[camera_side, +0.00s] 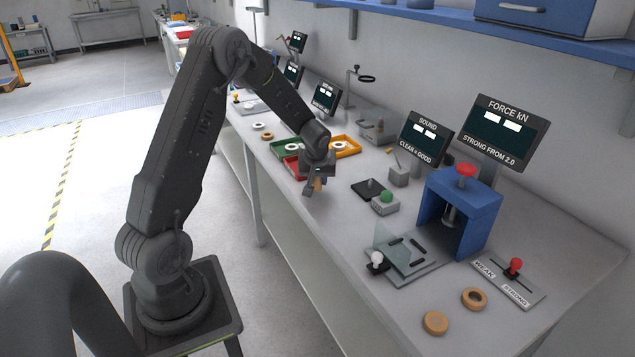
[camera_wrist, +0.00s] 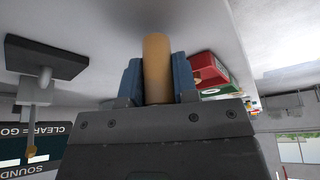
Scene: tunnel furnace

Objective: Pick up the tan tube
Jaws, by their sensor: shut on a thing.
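The tan tube (camera_wrist: 156,68) stands between the two blue fingers of my gripper (camera_wrist: 157,82) in the wrist view. Both fingers press against its sides. In the side view my gripper (camera_side: 315,185) is low over the bench near its front edge, and a small tan part of the tube (camera_side: 318,184) shows between the fingers. The rest of the tube is hidden by the gripper. I cannot tell whether the tube touches the bench.
Red (camera_side: 291,171), green (camera_side: 284,145) and yellow (camera_side: 346,152) trays lie beyond my gripper. Tan rings (camera_side: 435,323) lie at the near end.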

